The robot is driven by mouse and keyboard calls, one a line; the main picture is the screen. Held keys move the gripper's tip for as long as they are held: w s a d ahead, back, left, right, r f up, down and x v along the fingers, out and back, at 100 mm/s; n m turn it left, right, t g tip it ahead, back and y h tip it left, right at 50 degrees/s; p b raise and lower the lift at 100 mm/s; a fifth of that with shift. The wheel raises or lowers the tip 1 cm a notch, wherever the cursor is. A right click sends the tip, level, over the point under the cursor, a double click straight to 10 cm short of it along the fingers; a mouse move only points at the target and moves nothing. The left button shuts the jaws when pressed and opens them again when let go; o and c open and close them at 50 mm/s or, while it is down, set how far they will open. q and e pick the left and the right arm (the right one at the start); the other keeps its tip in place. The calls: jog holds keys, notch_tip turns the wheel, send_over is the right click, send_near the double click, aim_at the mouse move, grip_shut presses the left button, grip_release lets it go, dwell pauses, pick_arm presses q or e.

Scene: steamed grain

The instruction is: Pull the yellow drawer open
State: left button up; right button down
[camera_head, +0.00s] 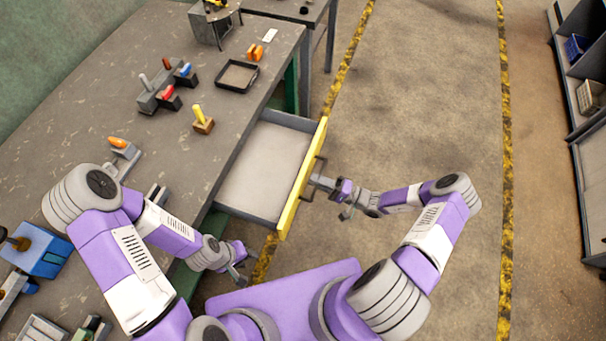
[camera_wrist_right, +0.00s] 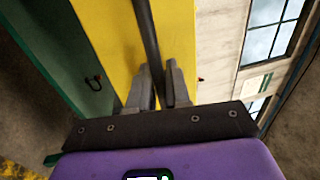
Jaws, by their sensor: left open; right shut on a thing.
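The yellow drawer (camera_head: 302,180) stands pulled out from the side of the workbench in the head view, and its grey inside looks empty. Its dark bar handle (camera_head: 316,178) is on the yellow front. My right gripper (camera_head: 318,182) is at the handle, shut on it. In the right wrist view the gripper's fingers (camera_wrist_right: 158,88) are on either side of the dark handle bar (camera_wrist_right: 148,40), in front of the yellow face (camera_wrist_right: 105,45). My left gripper (camera_head: 240,262) is open and empty, low beside the bench edge, apart from the drawer.
The workbench (camera_head: 95,100) carries a yellow-handled tool (camera_head: 203,120), a black tray (camera_head: 238,76), several coloured-handled tools and a blue device (camera_head: 40,252). The floor (camera_head: 430,110) right of the drawer is clear. Shelves (camera_head: 585,90) stand at the far right.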

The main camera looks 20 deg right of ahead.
jog(key=shift+s+d, duration=0.3)
jog(key=shift+d, duration=0.05)
jog(key=c, duration=1.2)
grip_release()
jog(key=shift+c, duration=0.2)
jog(key=shift+d, duration=0.1)
jog(key=v, duration=0.7)
jog(key=shift+s+d, duration=0.15)
jog(key=shift+s, duration=0.05)
jog(key=shift+f, duration=0.1)
